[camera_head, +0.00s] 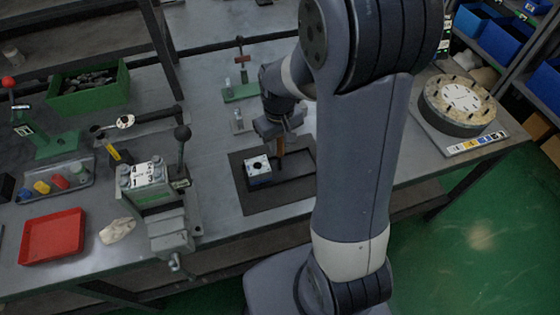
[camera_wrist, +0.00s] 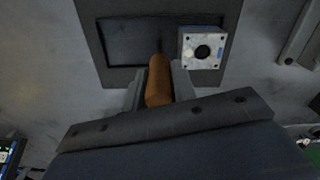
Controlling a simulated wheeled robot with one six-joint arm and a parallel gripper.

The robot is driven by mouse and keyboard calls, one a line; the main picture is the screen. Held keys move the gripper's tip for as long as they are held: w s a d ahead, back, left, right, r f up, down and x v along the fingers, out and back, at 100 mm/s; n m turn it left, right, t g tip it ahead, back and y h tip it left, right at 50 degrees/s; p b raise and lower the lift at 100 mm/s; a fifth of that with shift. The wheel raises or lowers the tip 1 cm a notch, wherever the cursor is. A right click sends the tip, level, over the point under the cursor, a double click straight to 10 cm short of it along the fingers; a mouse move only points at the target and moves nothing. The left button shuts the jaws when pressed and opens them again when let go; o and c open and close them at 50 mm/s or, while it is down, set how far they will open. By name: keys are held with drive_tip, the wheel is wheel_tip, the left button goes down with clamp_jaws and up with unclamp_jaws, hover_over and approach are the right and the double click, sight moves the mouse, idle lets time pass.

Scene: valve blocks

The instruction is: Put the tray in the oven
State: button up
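My gripper (camera_head: 280,138) is over the bench, its fingers closed around an orange-brown rod-like piece, perhaps a handle (camera_wrist: 158,80). The piece points down towards a dark flat frame or mat (camera_head: 235,165), and I cannot tell whether it touches it. A small block (camera_head: 258,170) with a white top and dark round hole sits on the frame beside my gripper; it also shows in the wrist view (camera_wrist: 203,48). A shallow red tray (camera_head: 52,237) lies at the bench's left front, away from my gripper. I see no oven in either view.
A vise-held block marked with numbers (camera_head: 145,180) stands left of the frame. A green bin (camera_head: 88,88) and a small rack of coloured pieces (camera_head: 55,182) are at the left. A round dial fixture (camera_head: 455,125) stands at the right, with blue bins (camera_head: 505,40) behind.

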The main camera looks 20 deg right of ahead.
clamp_jaws()
drive_tip(key=shift+r, duration=0.1)
idle(0.3)
